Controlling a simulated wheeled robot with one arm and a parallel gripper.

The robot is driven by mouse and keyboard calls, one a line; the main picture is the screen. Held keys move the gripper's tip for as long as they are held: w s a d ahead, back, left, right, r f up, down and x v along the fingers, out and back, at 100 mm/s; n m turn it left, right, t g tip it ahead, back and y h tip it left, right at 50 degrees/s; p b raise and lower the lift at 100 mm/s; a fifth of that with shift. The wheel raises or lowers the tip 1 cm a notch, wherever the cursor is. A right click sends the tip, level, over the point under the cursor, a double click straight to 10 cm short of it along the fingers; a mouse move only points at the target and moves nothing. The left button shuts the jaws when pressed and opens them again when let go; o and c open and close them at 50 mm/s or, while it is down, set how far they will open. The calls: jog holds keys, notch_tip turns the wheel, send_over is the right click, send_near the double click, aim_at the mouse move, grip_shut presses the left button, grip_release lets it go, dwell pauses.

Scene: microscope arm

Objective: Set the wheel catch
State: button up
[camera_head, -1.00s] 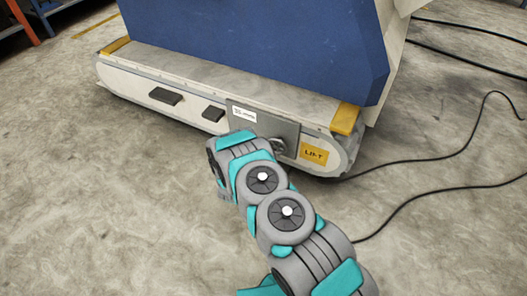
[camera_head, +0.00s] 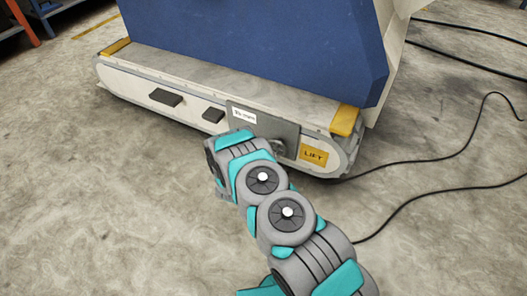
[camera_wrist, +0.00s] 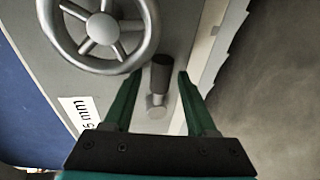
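The wheel catch (camera_wrist: 160,72) looks like a short lever with a dark knob on a metal hex-shaped base, beside the grey handwheel (camera_wrist: 101,30) in the wrist view. My gripper (camera_wrist: 159,78) is open. Its two green fingers stand on either side of the catch, with gaps on both sides. In the head view, a small part of the wheel (camera_head: 279,147) shows on the grey plate (camera_head: 290,130). My wrist covers the lower left of this plate, and the fingers and the catch cannot be made out there.
The plate sits on the pale base (camera_head: 140,85) of a blue machine (camera_head: 260,40). A white label (camera_head: 244,115) is on the plate, and a yellow LIFT label (camera_head: 313,154) is to its right. Black cables (camera_head: 430,160) lie on the floor at the right.

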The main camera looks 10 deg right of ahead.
jog(key=shift+o, duration=0.2)
jog(key=v, duration=0.7)
jog(key=shift+s, duration=0.4)
jog(key=shift+a, duration=0.2)
